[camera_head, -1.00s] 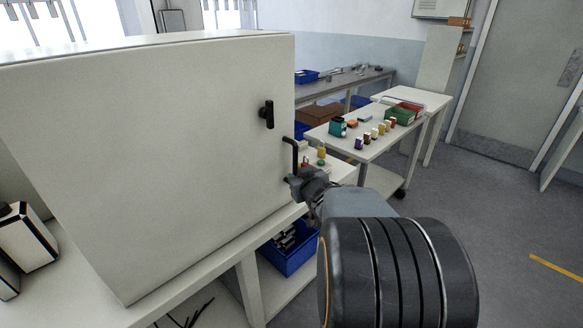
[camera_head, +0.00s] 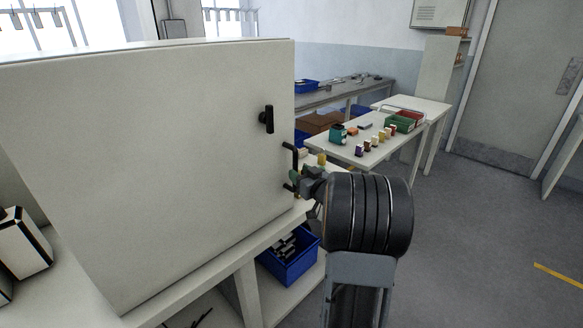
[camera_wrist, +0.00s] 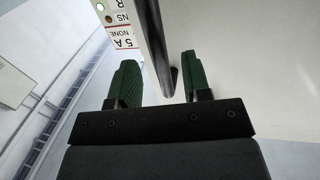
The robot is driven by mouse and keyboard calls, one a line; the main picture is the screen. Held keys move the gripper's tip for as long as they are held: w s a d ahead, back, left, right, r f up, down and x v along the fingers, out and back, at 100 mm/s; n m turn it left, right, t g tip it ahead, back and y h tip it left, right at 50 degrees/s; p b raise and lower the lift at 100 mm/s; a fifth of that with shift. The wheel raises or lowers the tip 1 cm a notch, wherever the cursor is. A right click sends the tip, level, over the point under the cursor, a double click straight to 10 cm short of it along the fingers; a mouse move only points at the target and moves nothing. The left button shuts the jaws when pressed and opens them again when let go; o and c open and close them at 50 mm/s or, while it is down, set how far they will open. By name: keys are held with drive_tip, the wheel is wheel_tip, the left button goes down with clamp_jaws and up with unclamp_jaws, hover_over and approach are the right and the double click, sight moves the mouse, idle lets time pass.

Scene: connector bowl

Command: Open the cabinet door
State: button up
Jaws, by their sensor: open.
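The white cabinet door (camera_head: 165,170) fills the left half of the head view and looks shut. A black latch (camera_head: 269,119) sits on it near the right edge. Below that, a black bracket-shaped pull handle (camera_head: 292,157) stands out from the door. My gripper (camera_head: 296,179) is at the lower part of this handle. In the wrist view, my gripper (camera_wrist: 160,65) has its two green fingers apart, and the dark handle bar (camera_wrist: 171,82) lies between them, closer to the right finger. I cannot tell whether either finger touches it.
The cabinet stands on a white bench (camera_head: 210,262). A blue bin (camera_head: 290,255) is on the shelf below. A white table (camera_head: 345,148) with small coloured items and a green bin (camera_head: 402,124) stands beyond. Open grey floor (camera_head: 480,235) lies to the right.

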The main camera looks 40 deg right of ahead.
drive_tip(key=shift+w, duration=2.55)
drive_tip(key=shift+c, duration=0.3)
clamp_jaws()
